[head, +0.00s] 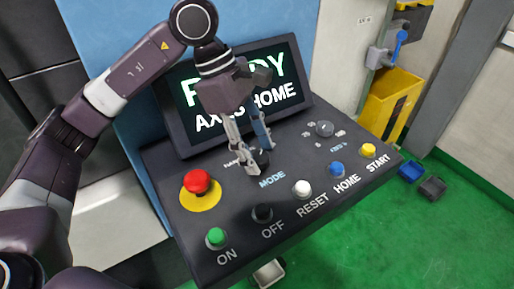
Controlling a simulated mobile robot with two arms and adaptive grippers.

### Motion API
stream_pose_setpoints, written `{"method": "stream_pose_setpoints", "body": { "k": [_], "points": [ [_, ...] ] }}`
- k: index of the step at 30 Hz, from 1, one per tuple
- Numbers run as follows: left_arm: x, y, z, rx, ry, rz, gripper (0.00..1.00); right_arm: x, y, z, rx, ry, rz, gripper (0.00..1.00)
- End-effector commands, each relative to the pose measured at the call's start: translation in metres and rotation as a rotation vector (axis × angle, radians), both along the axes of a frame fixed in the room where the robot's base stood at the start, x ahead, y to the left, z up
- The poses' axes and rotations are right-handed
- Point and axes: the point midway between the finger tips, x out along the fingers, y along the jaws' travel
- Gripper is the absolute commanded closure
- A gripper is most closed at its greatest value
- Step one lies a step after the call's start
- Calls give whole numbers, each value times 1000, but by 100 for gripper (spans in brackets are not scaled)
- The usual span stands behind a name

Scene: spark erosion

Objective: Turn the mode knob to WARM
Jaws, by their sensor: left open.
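The dark mode knob (262,159) sits on the sloping control panel (300,175), just above the blue word MODE. My left gripper (257,160) points down at the knob, with its fingers spread and one on either side of it. I cannot tell whether the fingers touch the knob. The fingers partly cover the knob, so its pointer direction is hidden. A small white label, partly covered, begins with HA to the left of the knob. I cannot make out a WARM mark. My right gripper is out of view.
A red emergency button (196,182) on a yellow ring is left of the knob. A second dark knob (324,129) is on the right. Several push buttons, including white RESET (302,188), line the front. The screen (285,75) stands behind, partly covered by my arm.

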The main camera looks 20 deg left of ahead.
Motion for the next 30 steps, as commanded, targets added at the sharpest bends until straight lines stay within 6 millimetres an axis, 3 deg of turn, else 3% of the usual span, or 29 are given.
{"method": "stream_pose_setpoints", "body": {
  "k": [5, 18, 30],
  "points": [
    [1, 7, 18, -2, -5, 2, 54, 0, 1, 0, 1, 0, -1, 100],
    [3, 40, 97, -1, -3, 1, 54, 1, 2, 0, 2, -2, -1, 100],
    [3, 46, 111, -1, -1, -1, 54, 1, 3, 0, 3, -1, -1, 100]
  ]
}}
